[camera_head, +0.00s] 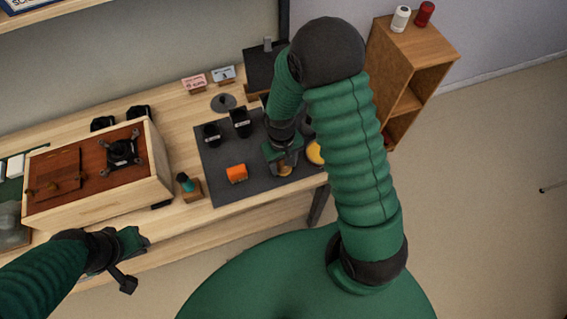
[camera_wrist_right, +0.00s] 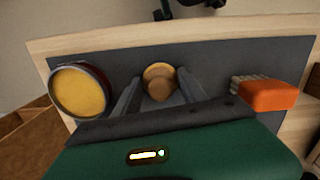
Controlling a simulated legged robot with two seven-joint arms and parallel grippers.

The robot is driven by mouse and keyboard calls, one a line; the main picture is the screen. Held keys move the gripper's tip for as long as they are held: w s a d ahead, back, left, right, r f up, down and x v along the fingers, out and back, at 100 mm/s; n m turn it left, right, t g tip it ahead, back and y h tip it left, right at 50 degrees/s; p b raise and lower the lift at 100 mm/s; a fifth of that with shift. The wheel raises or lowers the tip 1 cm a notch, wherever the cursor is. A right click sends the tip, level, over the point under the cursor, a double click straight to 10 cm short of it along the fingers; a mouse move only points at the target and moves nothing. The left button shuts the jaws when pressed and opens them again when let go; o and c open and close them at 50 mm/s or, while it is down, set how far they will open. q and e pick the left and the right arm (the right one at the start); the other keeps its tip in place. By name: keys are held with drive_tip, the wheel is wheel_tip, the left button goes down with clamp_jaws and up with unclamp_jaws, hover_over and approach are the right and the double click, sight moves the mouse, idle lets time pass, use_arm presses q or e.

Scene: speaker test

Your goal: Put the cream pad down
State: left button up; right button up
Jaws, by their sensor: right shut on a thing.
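The cream pad (camera_wrist_right: 160,76) is a small round thing, tan in this light, between the two fingers of my right gripper (camera_wrist_right: 158,92) in the right wrist view. In the head view, my right gripper (camera_head: 284,160) is low over the dark grey mat (camera_head: 218,196), near its right side. A bit of the pad (camera_head: 285,169) shows under it. The gripper is shut on the pad; I cannot tell whether the pad touches the mat. My left gripper (camera_head: 132,262) is at the lower left, off the table's front edge; its jaw opening is unclear.
An orange block with bristles (camera_head: 236,173) lies left of my right gripper; a yellow-faced round thing (camera_wrist_right: 78,92) is close on the other side. Two black containers (camera_head: 240,122) stand behind on the mat. A wooden box (camera_head: 98,196) is at left. The mat's front left is clear.

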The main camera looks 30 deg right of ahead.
sight(282, 161)
drive_tip(key=o, duration=1.4)
drive_tip(key=shift+o, duration=0.2)
drive_tip(key=r, duration=1.1)
drive_tip(key=shift+w+r+p, duration=0.2)
drive_tip(key=shift+w+p, duration=0.1)
drive_tip(key=shift+w, duration=0.05)
drive_tip(key=s+a+r+n+t, duration=0.1)
drive_tip(key=s+a+r+t, duration=0.1)
drive_tip(key=s+a+t, duration=0.1)
drive_tip(key=shift+s+a+r, duration=0.35)
drive_tip(key=shift+s+a, duration=0.35)
drive_tip(key=shift+s, duration=0.25)
